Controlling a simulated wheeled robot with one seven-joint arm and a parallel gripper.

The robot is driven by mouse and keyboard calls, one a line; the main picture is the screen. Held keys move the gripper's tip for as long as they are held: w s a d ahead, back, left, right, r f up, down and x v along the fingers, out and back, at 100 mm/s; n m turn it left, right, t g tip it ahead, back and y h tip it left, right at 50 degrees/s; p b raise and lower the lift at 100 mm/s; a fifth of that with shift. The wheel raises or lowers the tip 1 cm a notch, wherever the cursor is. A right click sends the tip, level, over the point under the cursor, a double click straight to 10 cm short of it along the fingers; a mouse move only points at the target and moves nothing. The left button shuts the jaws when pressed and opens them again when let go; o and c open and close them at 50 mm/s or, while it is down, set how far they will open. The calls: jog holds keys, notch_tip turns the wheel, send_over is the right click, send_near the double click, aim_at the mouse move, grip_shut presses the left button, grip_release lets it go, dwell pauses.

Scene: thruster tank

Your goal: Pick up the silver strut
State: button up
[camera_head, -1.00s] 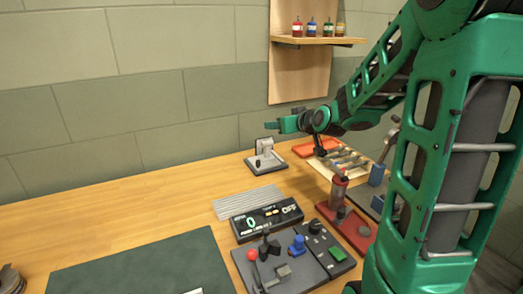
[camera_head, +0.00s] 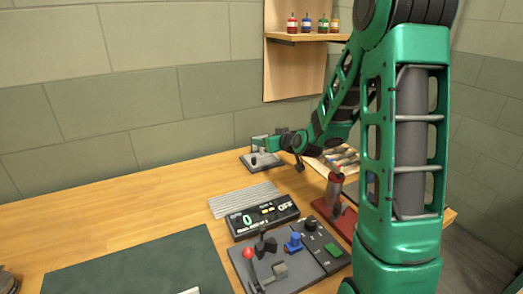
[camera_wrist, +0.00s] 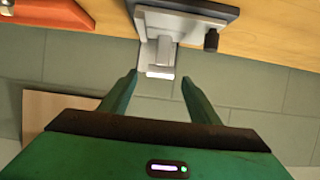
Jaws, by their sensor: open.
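A small grey stand (camera_head: 246,160) with a dark base sits at the back of the wooden table. It also shows in the wrist view (camera_wrist: 203,14), with a pale silver upright piece (camera_wrist: 158,52) rising from it, which looks like the silver strut, though I cannot be sure. My gripper (camera_head: 258,144) is at the stand in the head view and covers part of it. In the wrist view my gripper (camera_wrist: 158,80) has its two green fingers apart, on either side of the upright's bright end. Contact cannot be told.
A ribbed grey plate (camera_head: 245,199), a black display box (camera_head: 264,218) and a control panel (camera_head: 300,255) lie in front. A red holder (camera_head: 337,212) stands to the right. A shelf with bottles (camera_head: 308,36) hangs above. A dark green mat (camera_head: 140,268) lies at front left.

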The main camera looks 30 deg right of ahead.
jog(key=shift+x, duration=1.1)
jog(key=c, duration=1.2)
jog(key=shift+o, duration=0.2)
